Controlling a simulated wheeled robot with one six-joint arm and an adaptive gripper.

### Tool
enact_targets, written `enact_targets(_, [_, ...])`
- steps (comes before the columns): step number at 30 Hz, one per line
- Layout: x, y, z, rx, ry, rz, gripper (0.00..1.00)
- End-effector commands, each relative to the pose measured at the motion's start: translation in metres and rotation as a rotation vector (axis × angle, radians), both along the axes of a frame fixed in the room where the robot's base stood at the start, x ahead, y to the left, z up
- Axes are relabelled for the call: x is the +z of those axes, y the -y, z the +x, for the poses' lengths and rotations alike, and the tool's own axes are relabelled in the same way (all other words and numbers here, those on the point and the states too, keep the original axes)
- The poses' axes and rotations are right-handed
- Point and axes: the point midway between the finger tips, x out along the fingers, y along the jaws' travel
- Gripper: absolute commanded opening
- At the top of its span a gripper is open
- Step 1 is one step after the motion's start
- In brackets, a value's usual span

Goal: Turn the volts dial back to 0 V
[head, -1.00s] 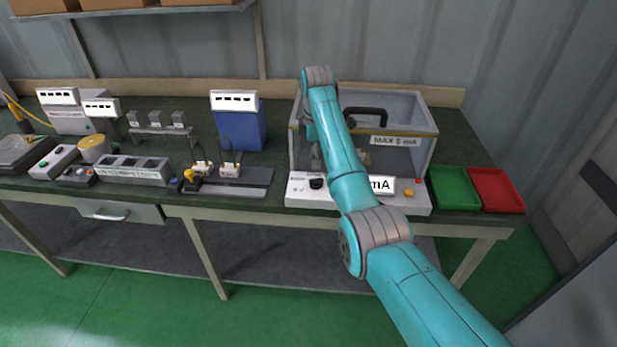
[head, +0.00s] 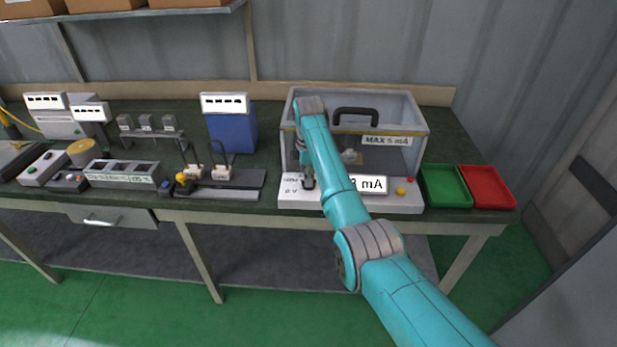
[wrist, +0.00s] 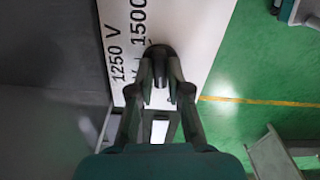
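The volts dial is a dark round knob (wrist: 160,54) on the white front panel (head: 408,206) of the clear-walled tester. In the wrist view, the printed marks 1250 V and 1500 V show to its left. The dial's exact setting cannot be read. My gripper (wrist: 160,72) is open, with its two fingers on either side of the dial and a small gap visible; I cannot tell whether either finger touches it. In the head view my gripper (head: 308,184) is low at the panel's left part and hides most of the dial. The panel's small voltage readout is too blurred to read surely.
The panel also carries a mA display (head: 371,184), a yellow button (head: 400,191) and a red light (head: 410,180). A green tray (head: 446,186) and a red tray (head: 487,187) stand to the right. A fixture with cables (head: 222,180) stands to the left.

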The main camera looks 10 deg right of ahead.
Motion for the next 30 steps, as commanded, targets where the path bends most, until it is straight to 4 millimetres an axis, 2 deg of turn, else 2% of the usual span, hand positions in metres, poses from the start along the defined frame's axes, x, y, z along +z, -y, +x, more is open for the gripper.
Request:
enact_targets(8, [0.0003,0.0000,0.0001,0.010,0.000,0.000,0.00])
enact_targets(21, [0.0005,0.0001,0.0001,0.342,0.001,0.000,0.00])
enact_targets(30, [0.0005,0.0001,0.0001,0.401,0.001,0.000,0.00])
